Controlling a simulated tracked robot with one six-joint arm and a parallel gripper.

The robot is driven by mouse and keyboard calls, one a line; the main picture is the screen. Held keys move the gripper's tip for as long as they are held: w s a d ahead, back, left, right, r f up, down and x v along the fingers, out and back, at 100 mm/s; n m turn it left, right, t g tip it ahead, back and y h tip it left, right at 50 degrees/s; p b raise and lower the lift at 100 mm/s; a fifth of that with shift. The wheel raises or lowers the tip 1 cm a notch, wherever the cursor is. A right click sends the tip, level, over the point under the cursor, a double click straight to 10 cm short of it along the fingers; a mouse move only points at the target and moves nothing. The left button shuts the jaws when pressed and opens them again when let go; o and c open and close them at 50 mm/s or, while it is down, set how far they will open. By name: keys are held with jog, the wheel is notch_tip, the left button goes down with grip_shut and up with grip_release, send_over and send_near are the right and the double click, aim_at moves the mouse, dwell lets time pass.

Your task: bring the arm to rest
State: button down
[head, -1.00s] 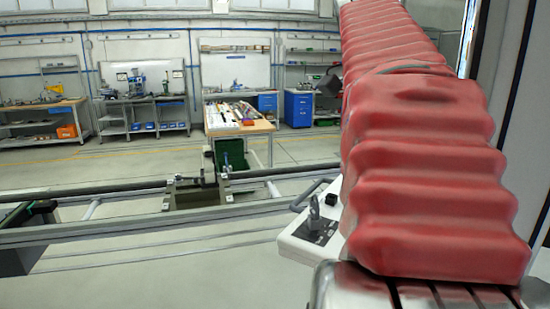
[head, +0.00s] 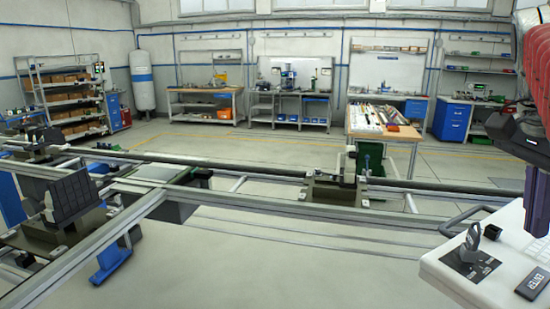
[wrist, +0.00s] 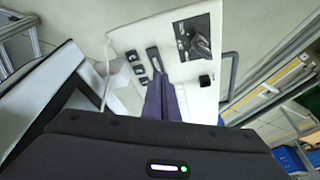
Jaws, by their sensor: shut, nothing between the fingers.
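My gripper (head: 537,226) hangs at the right edge of the head view, beside and above the white control panel (head: 452,278). In the wrist view my gripper's purple fingers (wrist: 161,80) are together, with nothing between them. They point toward the same panel (wrist: 135,42), overlapping it in the picture; I cannot tell the exact gap. My arm's red sleeve shows only partly at the upper right of the head view.
A rail line with a dark carrier (head: 338,190) and a black fixture (head: 72,195) runs across. A worktable (head: 372,134) stands behind.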

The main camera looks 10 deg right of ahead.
jog(key=w+a+f+n, duration=0.1)
jog(key=a, duration=0.1)
jog(key=w+a+f+n+t, duration=0.1)
jog(key=w+a+f+n, duration=0.3)
jog(key=a, duration=0.1)
jog(key=shift+f+t, duration=0.15)
jog(key=shift+t, duration=0.25)
jog(key=a+f+n+t+y, duration=0.3)
jog(key=a+f+n, duration=1.2)
jog(key=a+f, duration=0.5)
jog(key=a+t, duration=0.1)
jog(key=a, duration=0.2)
jog(key=shift+w+a+f+y, duration=0.2)
jog(key=shift+w+y, duration=0.1)
jog(key=shift+w, duration=0.1)
